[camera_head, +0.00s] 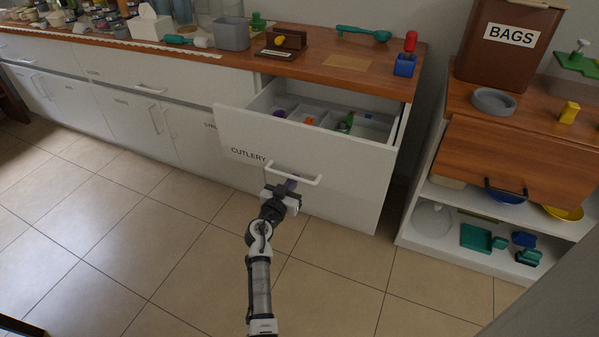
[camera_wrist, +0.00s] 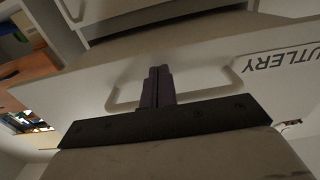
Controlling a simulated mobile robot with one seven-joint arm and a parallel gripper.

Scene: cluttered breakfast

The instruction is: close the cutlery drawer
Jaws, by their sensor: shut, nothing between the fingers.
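The cutlery drawer (camera_head: 310,150) is a white drawer pulled out from the counter, with "CUTLERY" on its front. Its divided inside shows several small coloured items. A white bar handle (camera_head: 310,179) is on the front, and the handle also shows in the wrist view (camera_wrist: 112,101). My gripper (camera_head: 291,184) is in front of the drawer face at the handle. In the wrist view my gripper's fingers (camera_wrist: 158,84) are together, overlapping the handle's outline, with nothing between them. I cannot tell whether the fingertips touch the drawer front.
A wooden counter (camera_head: 350,87) runs above the drawer, with a green spoon (camera_head: 363,33) and a grey bin (camera_head: 232,34) on it. A shelf unit (camera_head: 430,222) stands at the right, with a brown BAGS box (camera_head: 506,45) on top. The tiled floor (camera_head: 180,240) at left is clear.

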